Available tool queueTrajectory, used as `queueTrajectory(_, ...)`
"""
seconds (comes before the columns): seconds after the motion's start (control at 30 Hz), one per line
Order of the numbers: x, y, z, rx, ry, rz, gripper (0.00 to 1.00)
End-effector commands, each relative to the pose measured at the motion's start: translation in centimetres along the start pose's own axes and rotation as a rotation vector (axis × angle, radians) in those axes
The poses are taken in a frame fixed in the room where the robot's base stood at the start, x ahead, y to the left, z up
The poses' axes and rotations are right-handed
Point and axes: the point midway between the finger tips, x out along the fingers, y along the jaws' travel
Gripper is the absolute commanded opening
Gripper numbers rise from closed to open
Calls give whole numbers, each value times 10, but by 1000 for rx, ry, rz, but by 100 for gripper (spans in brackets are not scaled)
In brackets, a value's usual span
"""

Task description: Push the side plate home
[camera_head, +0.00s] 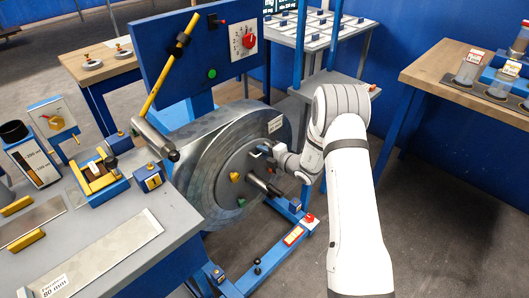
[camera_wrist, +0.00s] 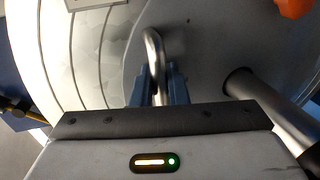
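The side plate (camera_head: 228,190) is a round grey disc on the front of the wide metal coil drum (camera_head: 195,150). It also fills the upper right of the wrist view (camera_wrist: 215,55). A bent metal bar handle (camera_wrist: 152,45) stands out from the plate. My gripper (camera_head: 267,150) is at the plate's upper right, and its blue fingers (camera_wrist: 158,85) sit on both sides of the handle, seemingly closed on it. A metal shaft (camera_head: 262,185) sticks out through the plate, right of the fingers in the wrist view (camera_wrist: 265,100). The plate's seating against the drum cannot be told.
A blue control panel (camera_head: 205,60) with a red dial stands behind the drum, with a yellow-and-grey lever arm (camera_head: 160,85) before it. A grey workbench (camera_head: 110,245) is at left, a wooden table (camera_head: 460,75) at right. Blue floor rails (camera_head: 275,245) lie below. The floor at right is clear.

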Motion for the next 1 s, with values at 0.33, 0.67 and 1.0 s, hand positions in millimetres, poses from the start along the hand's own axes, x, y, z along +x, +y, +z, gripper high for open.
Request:
queueTrajectory(0.33,-55,4,1,0,-2,9,19)
queueTrajectory(0.67,-79,4,2,1,-3,10,19)
queueTrajectory(1.0,-84,4,2,2,-4,8,19)
